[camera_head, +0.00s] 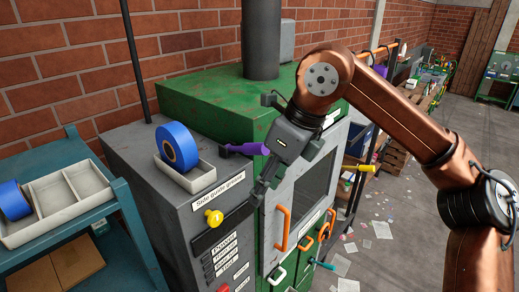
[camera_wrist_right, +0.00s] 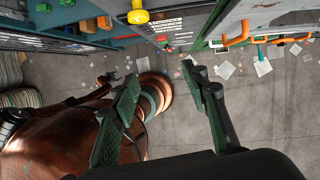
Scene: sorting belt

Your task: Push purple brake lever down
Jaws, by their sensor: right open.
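The purple lever (camera_head: 245,149) sticks out near the top edge of the grey cabinet, beside the green machine. Its right end is close to my right gripper (camera_head: 262,178), which hangs over the machine's front with its fingers pointing down. I cannot tell whether they touch, and part of the lever may be hidden behind the hand. In the right wrist view the two fingers (camera_wrist_right: 163,78) are spread apart with nothing between them. The purple lever does not show there. My left gripper is in neither view.
A yellow knob (camera_head: 213,217) sits on the grey cabinet (camera_head: 180,225). A blue tape roll (camera_head: 177,147) stands in a tray on top. Orange handles (camera_head: 282,229) project from the green machine (camera_head: 210,107). A blue-green shelf (camera_head: 130,215) stands at left. Floor at right holds scattered papers.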

